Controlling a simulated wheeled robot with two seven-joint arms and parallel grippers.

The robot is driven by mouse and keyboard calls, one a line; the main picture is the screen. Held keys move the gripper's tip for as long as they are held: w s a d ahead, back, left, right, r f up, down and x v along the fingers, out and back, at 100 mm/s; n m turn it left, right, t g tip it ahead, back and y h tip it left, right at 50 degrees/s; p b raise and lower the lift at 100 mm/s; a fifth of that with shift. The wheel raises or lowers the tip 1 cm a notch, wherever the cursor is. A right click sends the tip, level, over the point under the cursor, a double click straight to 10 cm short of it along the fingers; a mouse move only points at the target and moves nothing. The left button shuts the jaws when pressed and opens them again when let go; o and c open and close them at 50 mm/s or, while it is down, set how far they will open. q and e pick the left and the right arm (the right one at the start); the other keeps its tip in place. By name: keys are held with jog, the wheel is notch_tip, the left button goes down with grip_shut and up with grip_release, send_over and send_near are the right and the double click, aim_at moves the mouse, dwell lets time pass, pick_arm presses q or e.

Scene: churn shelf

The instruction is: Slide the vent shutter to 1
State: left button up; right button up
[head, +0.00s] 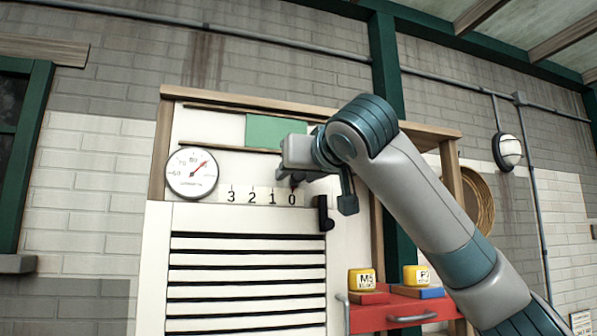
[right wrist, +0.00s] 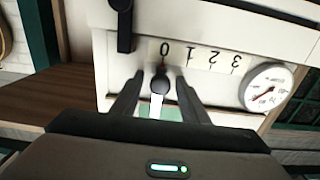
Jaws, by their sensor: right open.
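The vent shutter shows as a green panel (head: 275,131) in a slot near the top of the white cabinet front. Below it a number strip (head: 262,196) reads 3, 2, 1, 0 from left to right. In the right wrist view, which is upside down, a dark round knob (right wrist: 160,84) with a pale stem sits at the 0, with a small red mark beside it. My right gripper (right wrist: 157,85) is open, its two fingers on either side of the knob. I cannot tell whether they touch it. In the head view my right gripper (head: 292,181) partly hides the shutter's right end.
A round dial gauge (head: 191,173) is left of the strip. A black handle (head: 325,214) stands just right of the 0. Louvred slats (head: 248,270) lie below. Yellow blocks (head: 362,279) sit on a red drawer unit (head: 400,313) at lower right.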

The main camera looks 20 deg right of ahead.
aim_at(274, 176)
grip_shut()
jog(key=shift+a+f+b, duration=0.1)
jog(key=shift+a+b, duration=0.2)
jog(key=shift+a, duration=0.2)
jog(key=a+b, duration=0.1)
jog(key=a, duration=0.2)
jog(key=shift+a, duration=0.25)
grip_release()
jog(key=shift+d, duration=0.35)
jog(key=shift+s+a, duration=0.1)
jog(key=shift+a, duration=0.1)
jog(key=shift+s, duration=0.1)
